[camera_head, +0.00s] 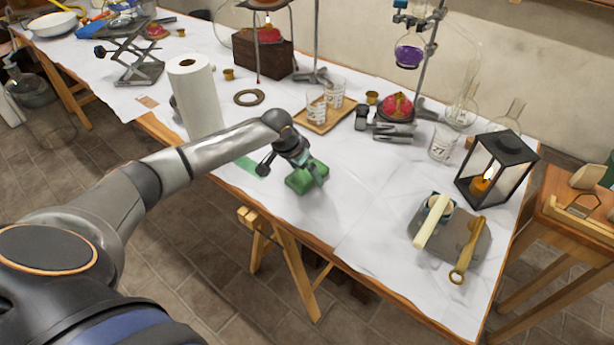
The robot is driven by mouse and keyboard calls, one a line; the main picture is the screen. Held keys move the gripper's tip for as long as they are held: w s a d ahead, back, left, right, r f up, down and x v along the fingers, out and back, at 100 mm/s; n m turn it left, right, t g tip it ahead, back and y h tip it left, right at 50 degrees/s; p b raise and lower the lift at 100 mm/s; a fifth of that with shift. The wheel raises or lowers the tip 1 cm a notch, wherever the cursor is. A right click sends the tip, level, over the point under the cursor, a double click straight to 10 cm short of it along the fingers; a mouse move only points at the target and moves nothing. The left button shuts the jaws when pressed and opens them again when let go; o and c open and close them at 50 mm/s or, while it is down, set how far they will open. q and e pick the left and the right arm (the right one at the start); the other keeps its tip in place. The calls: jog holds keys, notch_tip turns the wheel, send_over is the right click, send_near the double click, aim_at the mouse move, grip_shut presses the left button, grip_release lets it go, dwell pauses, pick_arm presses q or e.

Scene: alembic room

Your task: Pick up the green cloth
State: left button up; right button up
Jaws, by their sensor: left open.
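The green cloth (301,181) is a small folded block lying on the white-covered table, near its front edge. My left arm reaches in from the left, and my left gripper (312,174) is at the cloth, pointing down onto it. Its fingers are open and overlap the cloth in the picture. I cannot tell whether they touch it. A flat green patch (246,166) lies on the table just left of the gripper, partly behind the arm. My right gripper is not in view.
A paper towel roll (195,95) stands behind my left arm. A wooden tray (331,122) with beakers is behind the cloth. A black lantern (497,169) and a grey slab (472,238) with tools are at the right. The table between cloth and slab is clear.

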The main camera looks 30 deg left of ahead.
pick_arm(q)
jog(key=shift+f, duration=0.15)
jog(key=shift+c, duration=0.6)
jog(key=c, duration=1)
jog(key=shift+r, duration=0.65)
jog(key=v, duration=0.2)
jog(key=p+v, duration=0.1)
jog(key=v, duration=0.2)
jog(key=s+d+v, duration=0.1)
jog(key=v, duration=0.2)
jog(key=shift+s+d+f, duration=0.1)
jog(key=s+d+r, duration=0.2)
jog(key=s+r, duration=0.2)
jog(key=s, duration=0.5)
jog(key=shift+s+r+p, duration=0.25)
jog(key=shift+r+p, duration=0.05)
jog(key=shift+p, duration=0.05)
